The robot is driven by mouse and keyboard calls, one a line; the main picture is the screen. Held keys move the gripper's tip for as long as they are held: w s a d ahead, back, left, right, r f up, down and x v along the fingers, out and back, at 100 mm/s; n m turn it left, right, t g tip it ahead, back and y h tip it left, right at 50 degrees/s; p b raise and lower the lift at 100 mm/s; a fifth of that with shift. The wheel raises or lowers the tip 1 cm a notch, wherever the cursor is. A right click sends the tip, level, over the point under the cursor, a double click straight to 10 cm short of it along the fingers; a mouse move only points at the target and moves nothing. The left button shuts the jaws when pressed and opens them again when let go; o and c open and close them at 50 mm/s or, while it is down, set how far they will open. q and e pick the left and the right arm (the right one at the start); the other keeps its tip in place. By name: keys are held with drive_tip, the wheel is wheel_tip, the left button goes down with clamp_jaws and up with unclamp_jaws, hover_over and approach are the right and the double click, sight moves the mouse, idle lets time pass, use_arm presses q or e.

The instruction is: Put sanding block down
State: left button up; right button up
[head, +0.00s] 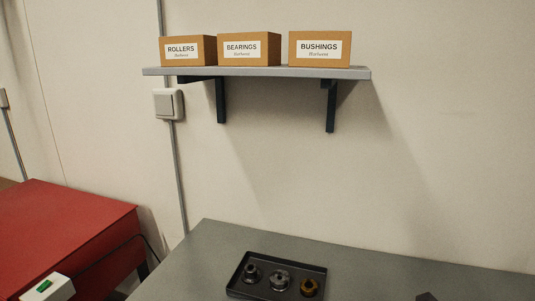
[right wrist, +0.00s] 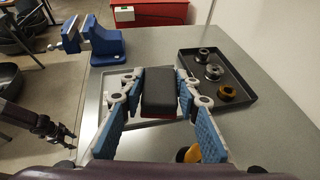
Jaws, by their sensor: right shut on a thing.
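The sanding block (right wrist: 158,92), black on top with a red lower edge, sits between the fingertips of my right gripper (right wrist: 158,98) in the right wrist view. The blue-padded fingers are shut on its two sides. It is over a pale, flat, rimmed area (right wrist: 116,84) on the grey bench; I cannot tell whether it touches it. A dark jointed gripper, seemingly my left gripper (right wrist: 66,138), shows at the left edge, away from the block; its opening is unclear. The head view shows neither gripper clearly.
A black tray (right wrist: 240,95) with three round metal parts lies right of the block. A blue vise (right wrist: 97,43) stands at the far left bench edge. A yellow-orange object (right wrist: 188,154) is partly hidden below the right finger. A shelf (head: 270,72) holds three boxes.

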drive_tip(key=s+d+f+m+t, duration=0.1)
drive_tip(key=s+d+f, duration=0.1)
drive_tip(key=d, duration=0.3)
drive_tip(key=shift+s+d+f, duration=0.25)
drive_tip(key=shift+s+d, duration=0.1)
drive_tip(key=shift+s, duration=0.05)
drive_tip(key=shift+f, duration=0.1)
